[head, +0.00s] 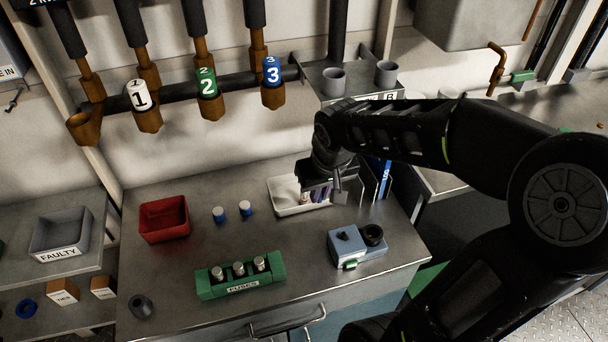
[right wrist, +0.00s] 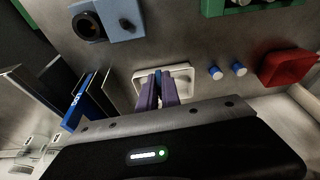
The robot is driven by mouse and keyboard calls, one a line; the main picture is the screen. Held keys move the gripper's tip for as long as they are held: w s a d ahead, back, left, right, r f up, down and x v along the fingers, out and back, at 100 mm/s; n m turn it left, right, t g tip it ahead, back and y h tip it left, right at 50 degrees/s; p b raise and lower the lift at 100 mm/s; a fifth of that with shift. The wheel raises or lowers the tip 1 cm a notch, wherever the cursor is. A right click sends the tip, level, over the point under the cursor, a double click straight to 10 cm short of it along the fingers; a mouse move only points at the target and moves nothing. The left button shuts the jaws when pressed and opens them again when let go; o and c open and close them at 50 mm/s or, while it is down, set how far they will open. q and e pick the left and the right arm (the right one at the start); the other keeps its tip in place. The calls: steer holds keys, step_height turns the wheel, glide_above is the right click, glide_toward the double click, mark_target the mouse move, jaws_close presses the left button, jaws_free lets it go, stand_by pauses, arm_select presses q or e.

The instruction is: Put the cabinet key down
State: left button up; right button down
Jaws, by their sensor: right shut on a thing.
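My right gripper (head: 317,196) points down at the white tray (head: 284,203) on the steel bench. Its purple fingers also show in the right wrist view (right wrist: 158,88), in front of the tray (right wrist: 183,74). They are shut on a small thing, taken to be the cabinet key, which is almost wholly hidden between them. I cannot make out its shape, or whether it touches the tray. My left gripper is not in view.
A green fuse holder (head: 241,276) and a blue-grey block (head: 354,248) stand nearer. Upright folders (head: 385,180) stand close on the right. The bench between is clear.

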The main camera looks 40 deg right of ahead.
steer(key=w+d+p, duration=0.1)
steer(key=w, duration=0.2)
steer(key=w+d+f+p, duration=0.1)
steer(key=w, duration=0.2)
steer(key=w+d+f+p, duration=0.1)
steer(key=w, duration=0.2)
steer(key=shift+w+d+f, duration=0.2)
steer(key=shift+w, duration=0.15)
steer(key=shift+f, duration=0.35)
step_height(320, 180, down, 3)
steer(key=shift+s+f+p, duration=0.1)
steer(key=shift+p, duration=0.35)
steer(key=shift+w+f+p, duration=0.15)
steer(key=shift+w+p, duration=0.15)
steer(key=shift+w, duration=0.05)
steer(key=shift+w+d+f, duration=0.1)
steer(key=shift+d+f, duration=0.05)
steer(key=shift+f, duration=0.05)
